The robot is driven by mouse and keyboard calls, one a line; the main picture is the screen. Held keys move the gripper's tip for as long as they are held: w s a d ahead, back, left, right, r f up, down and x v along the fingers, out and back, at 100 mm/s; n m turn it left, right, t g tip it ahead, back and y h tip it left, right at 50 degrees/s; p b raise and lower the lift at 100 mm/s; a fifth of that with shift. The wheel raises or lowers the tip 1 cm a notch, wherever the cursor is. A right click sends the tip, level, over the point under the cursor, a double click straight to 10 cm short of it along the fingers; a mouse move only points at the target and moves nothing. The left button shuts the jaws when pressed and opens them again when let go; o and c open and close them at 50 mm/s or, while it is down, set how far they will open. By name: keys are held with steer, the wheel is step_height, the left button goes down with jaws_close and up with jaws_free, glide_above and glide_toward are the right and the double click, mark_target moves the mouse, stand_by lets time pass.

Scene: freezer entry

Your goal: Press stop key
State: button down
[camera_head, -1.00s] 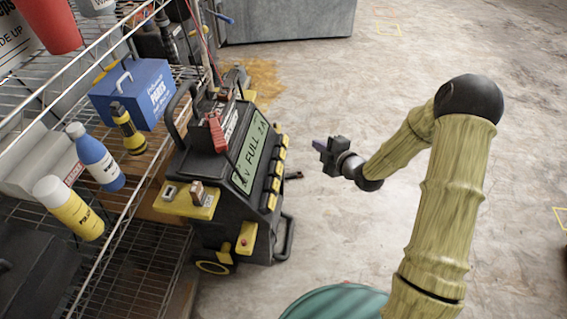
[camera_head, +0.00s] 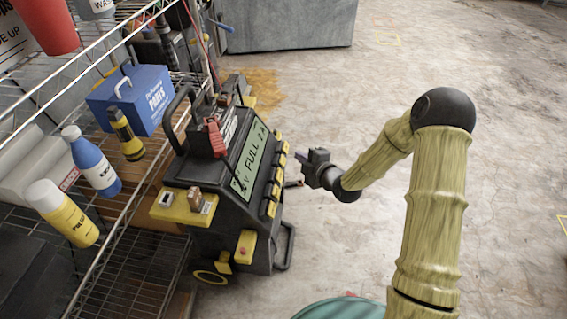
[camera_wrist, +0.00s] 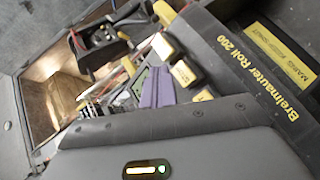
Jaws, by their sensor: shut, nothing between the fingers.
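The black and yellow charger (camera_head: 225,195) stands on the floor beside the shelf. Its tilted display (camera_head: 250,160) reads "FULL". Several yellow keys (camera_head: 275,177) run along the display's right edge; I cannot read which is the stop key. My gripper (camera_head: 300,157) is just right of the upper keys, and appears apart from them. In the wrist view, the shut purple fingers (camera_wrist: 157,86) point toward the key row, with yellow keys (camera_wrist: 184,73) just right of them. Part of the display is hidden behind the fingers.
A wire shelf (camera_head: 120,215) at left holds a blue parts box (camera_head: 140,100), a blue bottle (camera_head: 95,165) and a yellow bottle (camera_head: 62,212). Red clamps (camera_head: 216,137) sit on top of the charger.

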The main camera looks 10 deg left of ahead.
mark_target(284, 157)
steer(key=shift+a+f+b, duration=0.5)
steer(key=shift+a+f, duration=0.2)
steer(key=shift+a, duration=0.35)
steer(key=shift+a, duration=0.1)
stand_by(1.2)
steer(key=shift+a+f+b, duration=0.2)
steer(key=shift+a+b, duration=0.05)
steer(key=shift+b, duration=0.15)
steer(key=shift+a+f+b, duration=0.2)
steer(key=shift+a+b, duration=0.1)
steer(key=shift+a, duration=0.1)
stand_by(0.9)
steer(key=shift+d+r, duration=0.45)
steer(key=shift+d, duration=0.3)
steer(key=shift+p, duration=0.3)
steer(key=shift+d+r+p, duration=0.25)
steer(key=shift+d+r, duration=0.2)
steer(key=shift+d, duration=0.25)
steer(key=shift+d+r+p, duration=0.3)
steer(key=shift+d+r, duration=0.1)
steer(key=shift+d, duration=0.3)
steer(key=shift+d+r+p, duration=0.25)
steer(key=shift+d+r, duration=0.2)
steer(key=shift+d, duration=0.25)
